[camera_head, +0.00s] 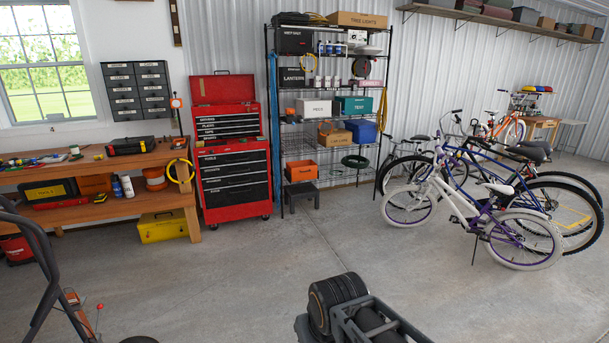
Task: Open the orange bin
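Another orange container (95,184) stands on the lower shelf of the workbench at the left, partly hidden by a black case. Dark grey parts of my own arm show at the bottom centre, well in front of the rack. My gripper's fingertips do not show.
A black stool (302,196) stands below the orange bin at the rack's foot. A red tool chest (234,170) is left of the rack. Several bicycles (480,205) stand at the right. A wooden workbench (95,170) lines the left wall. The concrete floor (320,245) between is clear.

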